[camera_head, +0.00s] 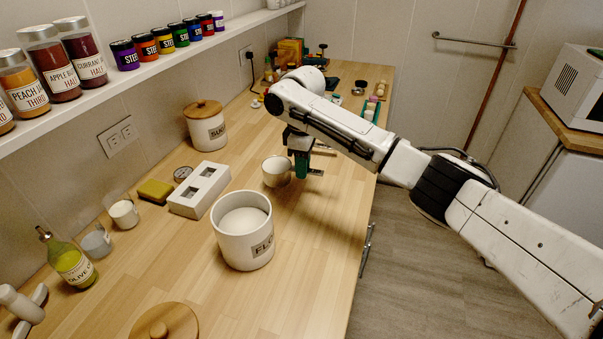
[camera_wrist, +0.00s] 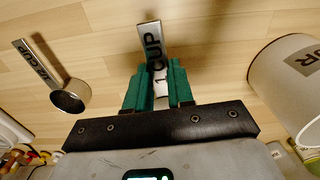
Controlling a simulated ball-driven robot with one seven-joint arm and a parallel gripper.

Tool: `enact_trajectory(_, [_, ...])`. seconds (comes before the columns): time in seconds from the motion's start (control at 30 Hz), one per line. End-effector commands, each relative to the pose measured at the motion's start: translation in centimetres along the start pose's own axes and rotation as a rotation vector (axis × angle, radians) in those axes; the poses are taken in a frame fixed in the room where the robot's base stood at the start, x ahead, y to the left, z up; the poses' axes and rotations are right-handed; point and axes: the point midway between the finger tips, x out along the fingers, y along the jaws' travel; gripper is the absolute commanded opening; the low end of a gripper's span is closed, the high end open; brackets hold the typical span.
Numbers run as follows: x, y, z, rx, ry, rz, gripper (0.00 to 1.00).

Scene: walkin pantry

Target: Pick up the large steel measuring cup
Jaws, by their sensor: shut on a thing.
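The large steel measuring cup shows its round bowl (camera_head: 277,172) just left of my gripper (camera_head: 302,168) in the head view. In the wrist view, its flat steel handle marked "1 CUP" (camera_wrist: 150,38) runs between my green fingers (camera_wrist: 160,88) and out past their tips. My gripper is shut on this handle. The bowl is hidden in the wrist view. I cannot tell whether the cup is clear of the counter.
A smaller steel measuring cup (camera_wrist: 70,97) lies beside my gripper. A white flour canister (camera_head: 243,232) stands on the near side. A white block with openings (camera_head: 200,188) and a lidded sugar canister (camera_head: 206,126) stand left. The wooden counter (camera_head: 310,235) is clear toward its front edge.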

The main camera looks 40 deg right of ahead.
Motion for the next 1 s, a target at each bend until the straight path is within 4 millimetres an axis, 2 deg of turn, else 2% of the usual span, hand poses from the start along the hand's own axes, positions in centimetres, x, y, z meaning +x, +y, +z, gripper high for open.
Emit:
enact_trajectory(0.27, [-4.2,-2.6,2.2,-0.003,0.004,0.001,0.00])
enact_trajectory(0.4, [-6.9,-4.0,3.7,-0.001,0.002,0.005,0.00])
enact_trajectory(0.8, [-9.3,-8.9,7.9,-0.001,0.000,0.004,0.00])
enact_trajectory(1.0, [-10.0,-10.2,8.9,0.001,0.000,0.001,0.00])
